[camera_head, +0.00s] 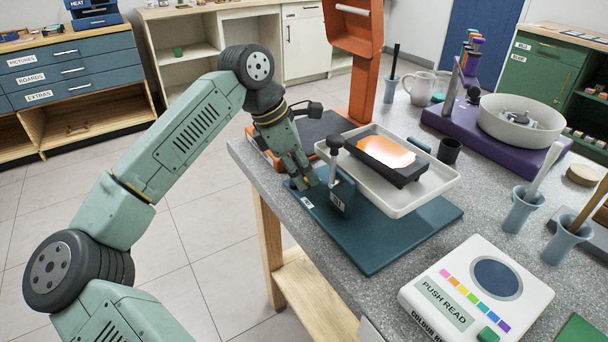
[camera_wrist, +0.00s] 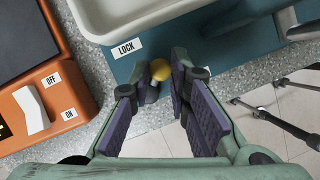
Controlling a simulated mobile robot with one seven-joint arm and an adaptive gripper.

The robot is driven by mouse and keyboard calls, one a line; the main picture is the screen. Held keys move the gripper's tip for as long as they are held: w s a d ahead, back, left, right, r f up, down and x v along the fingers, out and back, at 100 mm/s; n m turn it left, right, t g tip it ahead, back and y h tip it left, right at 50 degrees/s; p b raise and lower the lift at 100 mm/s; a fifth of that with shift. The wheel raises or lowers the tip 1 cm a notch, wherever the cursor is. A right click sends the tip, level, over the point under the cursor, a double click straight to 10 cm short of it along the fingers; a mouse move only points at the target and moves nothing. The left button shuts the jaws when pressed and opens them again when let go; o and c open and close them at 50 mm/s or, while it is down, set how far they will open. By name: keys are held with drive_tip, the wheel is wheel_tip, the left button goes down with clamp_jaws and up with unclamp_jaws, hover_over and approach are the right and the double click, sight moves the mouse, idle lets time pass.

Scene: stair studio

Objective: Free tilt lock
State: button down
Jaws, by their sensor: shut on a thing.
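The tilt lock is a small yellow knob (camera_wrist: 161,69) beside a white LOCK label (camera_wrist: 125,48) on the edge of a teal base plate (camera_head: 400,245). My gripper (camera_wrist: 165,78) has its fingertips around the knob in the wrist view and is shut on it. In the head view my gripper (camera_head: 307,184) reaches down at the left corner of the plate, next to the label (camera_head: 307,203). The fingers mostly hide the knob there. A white tray (camera_head: 440,193) sits above the plate, with a black-knobbed lever (camera_head: 336,142) at its near left side.
An orange device (camera_wrist: 35,110) with an ON/OFF switch stands close beside my gripper. A white colour reader (camera_head: 475,290) is at the front right. The table edge is near my gripper.

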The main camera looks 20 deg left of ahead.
drive_tip(key=m+g, duration=0.1)
drive_tip(key=m, duration=0.2)
drive_tip(key=s+m+g, duration=0.1)
drive_tip(key=m, duration=0.1)
drive_tip(key=shift+a+m, duration=0.15)
drive_tip(key=shift+m, duration=0.25)
idle(0.4)
drive_tip(key=c, duration=1.8)
unclamp_jaws()
drive_tip(key=shift+h, duration=0.3)
drive_tip(key=v, duration=1.2)
drive_tip(key=shift+w+r, duration=0.1)
